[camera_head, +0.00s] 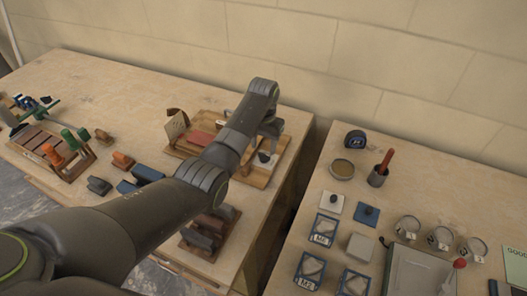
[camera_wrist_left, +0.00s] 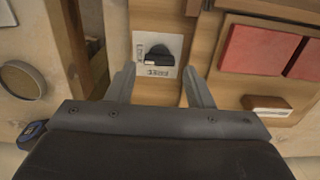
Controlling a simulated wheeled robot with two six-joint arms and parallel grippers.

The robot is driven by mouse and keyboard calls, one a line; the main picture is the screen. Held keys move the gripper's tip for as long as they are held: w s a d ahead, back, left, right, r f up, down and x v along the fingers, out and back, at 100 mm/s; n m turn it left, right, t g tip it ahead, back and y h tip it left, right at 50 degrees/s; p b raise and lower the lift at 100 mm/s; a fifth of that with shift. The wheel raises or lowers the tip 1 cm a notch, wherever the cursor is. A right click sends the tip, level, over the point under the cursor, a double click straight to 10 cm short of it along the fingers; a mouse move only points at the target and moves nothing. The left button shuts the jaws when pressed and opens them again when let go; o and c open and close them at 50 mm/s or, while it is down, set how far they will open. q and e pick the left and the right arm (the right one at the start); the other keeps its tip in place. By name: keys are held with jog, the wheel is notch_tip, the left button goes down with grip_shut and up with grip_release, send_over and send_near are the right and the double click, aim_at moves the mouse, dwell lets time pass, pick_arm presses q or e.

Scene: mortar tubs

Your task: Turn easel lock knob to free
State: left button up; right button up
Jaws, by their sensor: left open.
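The lock knob (camera_wrist_left: 162,52) is a small black knob on a white label plate (camera_wrist_left: 142,73) in the left wrist view. The plate is set on a wooden board (camera_wrist_left: 225,90), which I take to be the easel. In the head view the dark knob (camera_head: 264,157) sits at the right end of this board. My left gripper (camera_wrist_left: 160,86) is open, with one finger on each side of the plate in the wrist picture. The knob appears beyond the fingertips, and I cannot tell whether they touch anything. In the head view the left gripper (camera_head: 271,134) is partly hidden by its own wrist.
Red blocks (camera_wrist_left: 258,50) lie on the board beside the plate. A rack with orange and green handles (camera_head: 55,155) stands at the left.

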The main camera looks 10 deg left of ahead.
aim_at(264, 156)
pick_arm(q)
jog(key=shift+f, duration=2.1)
jog(key=c, duration=0.7)
